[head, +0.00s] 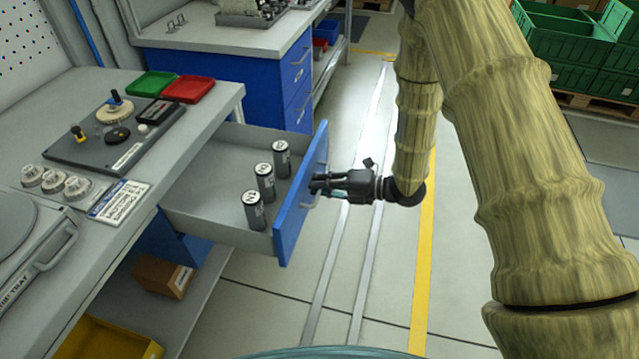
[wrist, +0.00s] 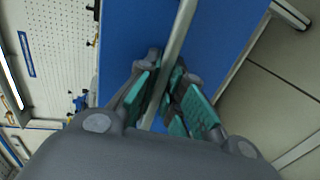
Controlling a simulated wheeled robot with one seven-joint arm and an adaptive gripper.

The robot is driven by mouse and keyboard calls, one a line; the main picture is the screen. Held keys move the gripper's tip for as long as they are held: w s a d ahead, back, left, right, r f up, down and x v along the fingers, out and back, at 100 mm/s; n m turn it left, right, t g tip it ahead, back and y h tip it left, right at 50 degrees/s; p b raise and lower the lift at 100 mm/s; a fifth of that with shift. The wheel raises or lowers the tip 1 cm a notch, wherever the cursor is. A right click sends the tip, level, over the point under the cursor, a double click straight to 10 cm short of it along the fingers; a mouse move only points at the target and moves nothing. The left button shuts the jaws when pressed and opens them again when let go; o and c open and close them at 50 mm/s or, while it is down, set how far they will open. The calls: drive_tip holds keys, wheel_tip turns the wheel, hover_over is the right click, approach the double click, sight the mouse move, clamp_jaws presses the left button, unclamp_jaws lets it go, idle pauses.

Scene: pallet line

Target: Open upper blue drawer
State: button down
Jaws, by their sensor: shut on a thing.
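The upper blue drawer (head: 296,215) under the near workbench stands pulled well out. Its grey inside shows, with several dark cylinders (head: 265,181) with light tops standing in a row near the front panel. My gripper (head: 316,184) is at the outer face of the blue front, shut on the drawer's handle. In the wrist view the metal handle bar (wrist: 181,40) runs between the green-padded fingers (wrist: 172,100), with the blue drawer front (wrist: 225,30) behind it. The part of the handle between the fingers is partly hidden.
The workbench (head: 120,200) carries a control panel (head: 115,130), a green tray (head: 152,84) and a red tray (head: 188,89). Below are a cardboard box (head: 163,277) and a yellow bin (head: 105,342). Another blue cabinet (head: 215,82) stands behind. The floor right of the drawer is clear.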

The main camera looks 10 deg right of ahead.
drive_tip(key=c, duration=1.8)
unclamp_jaws()
drive_tip(key=shift+d, duration=0.1)
drive_tip(key=v, duration=1.2)
drive_tip(key=shift+f, duration=0.15)
